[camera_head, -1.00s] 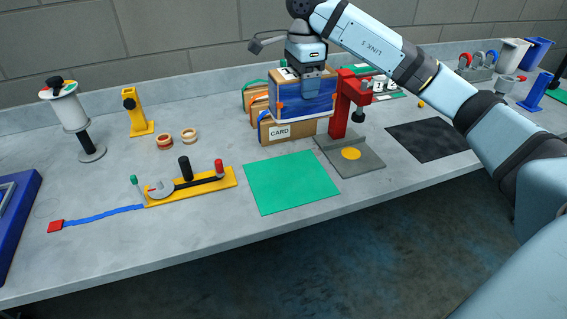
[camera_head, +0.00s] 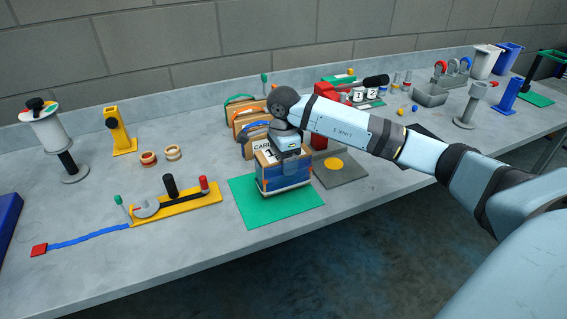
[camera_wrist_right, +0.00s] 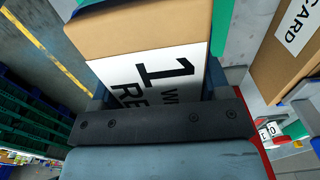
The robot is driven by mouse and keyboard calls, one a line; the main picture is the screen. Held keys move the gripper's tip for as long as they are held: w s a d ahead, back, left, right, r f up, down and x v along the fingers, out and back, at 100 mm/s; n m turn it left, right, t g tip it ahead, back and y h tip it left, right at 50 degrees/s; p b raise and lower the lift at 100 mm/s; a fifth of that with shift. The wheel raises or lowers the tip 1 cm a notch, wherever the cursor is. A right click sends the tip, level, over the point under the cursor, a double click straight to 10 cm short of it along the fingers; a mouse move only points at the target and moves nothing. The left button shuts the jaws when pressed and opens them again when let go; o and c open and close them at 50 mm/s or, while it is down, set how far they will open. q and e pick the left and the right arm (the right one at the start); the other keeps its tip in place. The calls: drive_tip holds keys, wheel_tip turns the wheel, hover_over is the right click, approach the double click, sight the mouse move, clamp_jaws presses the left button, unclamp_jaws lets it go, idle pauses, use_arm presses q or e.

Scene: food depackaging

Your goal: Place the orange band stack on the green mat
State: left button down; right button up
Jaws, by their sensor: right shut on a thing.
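My right gripper (camera_head: 287,162) is shut on a tan stack (camera_head: 268,171) with a white label on top, a blue side and small orange parts low on it. The stack is upright over the middle of the green mat (camera_head: 246,209); I cannot tell whether it touches. In the right wrist view the held stack (camera_wrist_right: 150,28) lies between the fingers, its label reading "1", with the mat's green beside it. Behind it stand similar tan stacks with green, orange (camera_head: 247,111) and blue bands, partly hidden by my arm. My left gripper is out of view.
A yellow fixture (camera_head: 190,203) with a black post and a wrench-like tool lies left. The table's front edge is close to the mat.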

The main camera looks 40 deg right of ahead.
drive_tip(key=shift+f, duration=0.95)
drive_tip(key=o, duration=1.3)
drive_tip(key=shift+f, duration=0.1)
drive_tip(key=shift+c, duration=0.2)
drive_tip(key=shift+r, duration=0.5)
wheel_tip(320, 180, up, 11)
drive_tip(key=shift+r+b, duration=0.2)
drive_tip(key=shift+b, duration=0.6)
